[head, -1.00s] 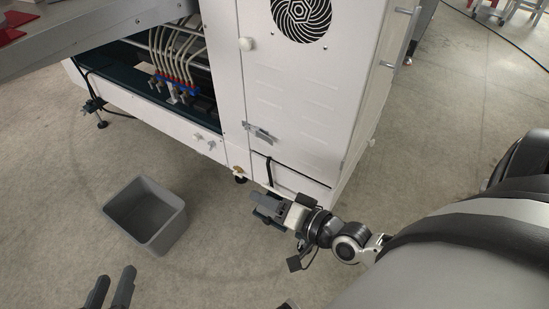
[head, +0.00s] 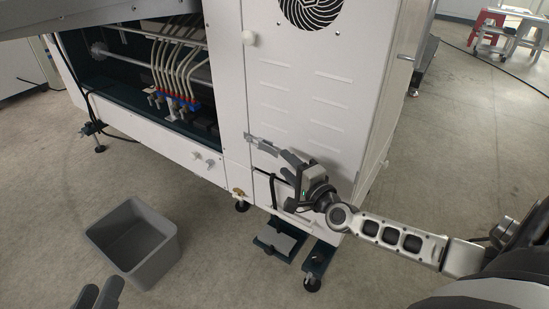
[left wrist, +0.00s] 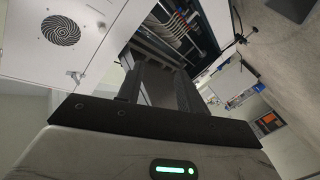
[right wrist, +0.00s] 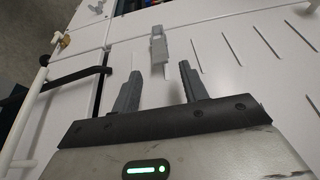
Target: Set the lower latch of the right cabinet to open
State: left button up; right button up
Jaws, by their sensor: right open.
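The right cabinet (head: 320,95) is a white box with a round fan grille. Its lower latch (head: 262,145) is a small grey metal piece near the door's left edge. In the right wrist view the latch (right wrist: 158,48) lies just beyond and between my fingertips. My right gripper (head: 286,163) is open and empty, close to the latch at its lower right, with a small gap in the right wrist view. My left gripper (head: 100,288) is open and empty, low over the floor, far from the cabinet.
A black handle (head: 272,188) and a white bar lie below the latch. A grey bin (head: 133,240) stands on the floor at left. An open bay with hoses (head: 178,75) is left of the cabinet.

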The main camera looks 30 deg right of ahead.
aim_at(276, 154)
jog(key=w+b, duration=0.1)
jog(key=w, duration=0.4)
jog(key=shift+f, duration=0.1)
jog(key=shift+w, duration=0.7)
pick_arm(q)
jog(key=r, duration=0.1)
jog(key=w+r+m+t, duration=0.1)
jog(key=r, duration=0.1)
jog(key=shift+w+a+m+t+h, duration=0.3)
jog(key=shift+w+m+t+h, duration=0.05)
jog(key=shift+m+t+h, duration=0.05)
pick_arm(e)
grip_shut()
